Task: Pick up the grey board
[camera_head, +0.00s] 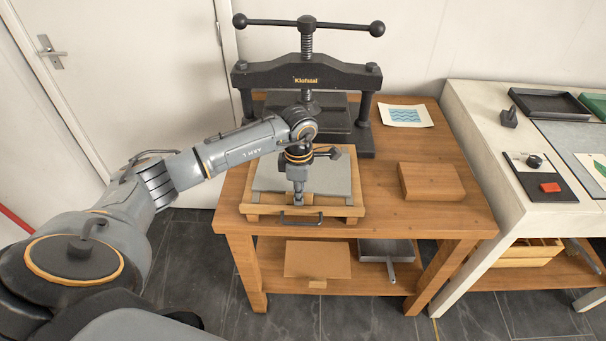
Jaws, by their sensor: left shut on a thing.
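The grey board (335,181) is a flat sheet lying on a wooden tray (258,209) at the front of the wooden table. My left arm reaches in from the left across the board. My left gripper (298,201) points down at the middle of the board's front edge and is shut on it. The fingertips are small, and part of the board is hidden behind the gripper and wrist. The board looks flat, and I cannot tell whether it is lifted off the tray. My right gripper is out of view.
A black screw press (307,75) stands behind the board. A wooden block (431,181) and a paper with blue waves (406,116) lie to the right. A dark handle (300,219) is at the tray's front. A white counter (468,130) stands at the right.

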